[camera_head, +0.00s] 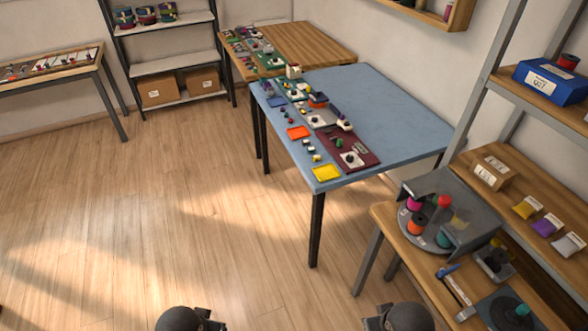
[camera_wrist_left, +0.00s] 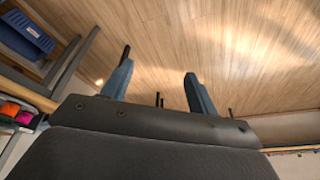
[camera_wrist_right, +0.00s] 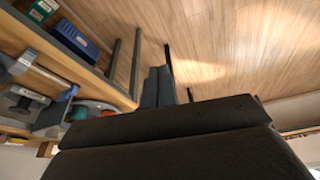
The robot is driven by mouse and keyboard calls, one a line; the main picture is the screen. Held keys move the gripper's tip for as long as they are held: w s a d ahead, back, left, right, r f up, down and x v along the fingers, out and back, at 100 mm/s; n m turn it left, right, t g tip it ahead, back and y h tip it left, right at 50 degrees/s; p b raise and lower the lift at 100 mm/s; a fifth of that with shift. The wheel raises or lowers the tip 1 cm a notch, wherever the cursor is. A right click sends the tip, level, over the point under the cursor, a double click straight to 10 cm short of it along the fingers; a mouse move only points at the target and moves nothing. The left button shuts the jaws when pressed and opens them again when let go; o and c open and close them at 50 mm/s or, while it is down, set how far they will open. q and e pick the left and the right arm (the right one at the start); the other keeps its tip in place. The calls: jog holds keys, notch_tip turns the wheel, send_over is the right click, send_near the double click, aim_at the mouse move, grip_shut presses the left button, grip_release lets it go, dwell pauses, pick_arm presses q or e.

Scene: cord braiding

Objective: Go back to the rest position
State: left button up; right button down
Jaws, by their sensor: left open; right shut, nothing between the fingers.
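My left gripper shows in the left wrist view (camera_wrist_left: 158,85), its two blue-grey fingers apart with only floor seen between them. My right gripper shows in the right wrist view (camera_wrist_right: 159,85), its fingers together and holding nothing. In the head view only dark rounded parts of my two arms show at the bottom edge, and the fingers are hidden there. Both grippers are clear of the tables.
A blue table (camera_head: 400,115) with coloured trays and small parts stands ahead. A wooden bench (camera_head: 405,272) with a spool carousel (camera_head: 408,236) stands at the right, beside a shelf with a blue box (camera_head: 548,84). Another shelf (camera_head: 178,62) and table (camera_head: 48,72) stand at the back left. The wooden floor (camera_head: 130,210) at left is clear.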

pick_arm(q)
notch_tip(320, 180, down, 31)
jog(key=w+d+b, duration=0.2)
jog(key=b, duration=0.6)
pick_arm(e)
notch_tip(320, 180, down, 32)
jog(key=w+f+g, duration=0.1)
pick_arm(q)
jog(key=s+f+b, duration=0.3)
jog(key=s+f, duration=0.1)
jog(key=f, duration=1)
jog(key=s+f+g+b, duration=0.1)
jog(key=s+f+b, duration=0.2)
jog(key=f, duration=1.2)
jog(key=shift+s+f+g, duration=0.3)
jog(key=shift+s, duration=0.6)
pick_arm(e)
jog(key=s+f, duration=0.4)
jog(key=f, duration=1)
jog(key=s+a+f, duration=0.1)
jog(key=s+f, duration=0.3)
jog(key=f, duration=1.1)
jog(key=shift+s+f+g, duration=0.15)
jog(key=shift+s+g, duration=0.05)
jog(key=shift+g, duration=0.2)
pick_arm(q)
jog(key=shift+a, duration=0.1)
pick_arm(e)
jog(key=shift+a, duration=0.1)
